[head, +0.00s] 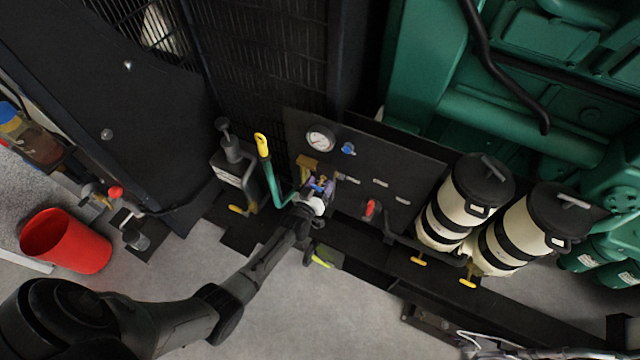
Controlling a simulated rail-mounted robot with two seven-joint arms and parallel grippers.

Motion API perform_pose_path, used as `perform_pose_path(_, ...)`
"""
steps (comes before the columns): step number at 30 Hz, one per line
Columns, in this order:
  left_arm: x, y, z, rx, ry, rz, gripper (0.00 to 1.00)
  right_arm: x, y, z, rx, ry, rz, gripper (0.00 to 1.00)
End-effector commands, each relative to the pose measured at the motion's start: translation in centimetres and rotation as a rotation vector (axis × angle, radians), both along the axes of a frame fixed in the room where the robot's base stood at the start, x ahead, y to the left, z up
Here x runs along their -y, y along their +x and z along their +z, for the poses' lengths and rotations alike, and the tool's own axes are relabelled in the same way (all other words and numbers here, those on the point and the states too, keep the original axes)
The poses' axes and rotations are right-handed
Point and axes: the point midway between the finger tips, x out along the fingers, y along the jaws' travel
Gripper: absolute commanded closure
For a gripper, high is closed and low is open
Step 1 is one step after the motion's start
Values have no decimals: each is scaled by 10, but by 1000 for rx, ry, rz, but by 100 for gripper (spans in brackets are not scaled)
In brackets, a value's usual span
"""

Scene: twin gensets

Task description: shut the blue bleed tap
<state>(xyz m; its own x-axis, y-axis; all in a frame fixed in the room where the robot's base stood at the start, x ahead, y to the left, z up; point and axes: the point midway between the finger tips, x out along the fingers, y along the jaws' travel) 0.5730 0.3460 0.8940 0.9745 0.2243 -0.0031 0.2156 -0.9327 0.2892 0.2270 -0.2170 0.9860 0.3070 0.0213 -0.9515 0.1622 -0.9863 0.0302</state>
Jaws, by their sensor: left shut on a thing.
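My left gripper (318,191) reaches in from the lower left to the dark panel. It is shut on a small blue-violet handle, which I take for the blue bleed tap (321,184). The fingers cover much of the handle, so its exact angle is hard to tell. A brass-coloured fitting (307,163) sits just above the gripper. My right gripper is not in view.
The dark panel (410,165) carries a round gauge (320,139), a separate blue knob (348,149) and a red lever (371,208). A green yellow-topped lever (265,165) stands close left. Two cream canisters (440,222) (515,240) stand right. A red bucket (66,241) is far left.

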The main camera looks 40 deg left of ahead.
Motion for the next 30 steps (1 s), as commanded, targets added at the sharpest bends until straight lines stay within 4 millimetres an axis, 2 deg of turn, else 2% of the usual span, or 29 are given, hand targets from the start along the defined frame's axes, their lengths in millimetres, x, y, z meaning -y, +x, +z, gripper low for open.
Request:
perform_pose_path(9, -2, 0, 1, -17, 78, 3, 64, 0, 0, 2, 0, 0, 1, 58)
perform_pose_path(23, -2, 0, 1, -19, 88, 2, 63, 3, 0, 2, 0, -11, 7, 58)
perform_pose_path(24, -2, 0, 1, -19, 87, 2, 37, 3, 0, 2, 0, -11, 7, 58)
perform_pose_path(28, -2, 0, 1, -18, 86, 1, 24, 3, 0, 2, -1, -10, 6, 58)
perform_pose_path(30, -1, 0, 1, -17, 85, 2, 23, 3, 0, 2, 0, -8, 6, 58)
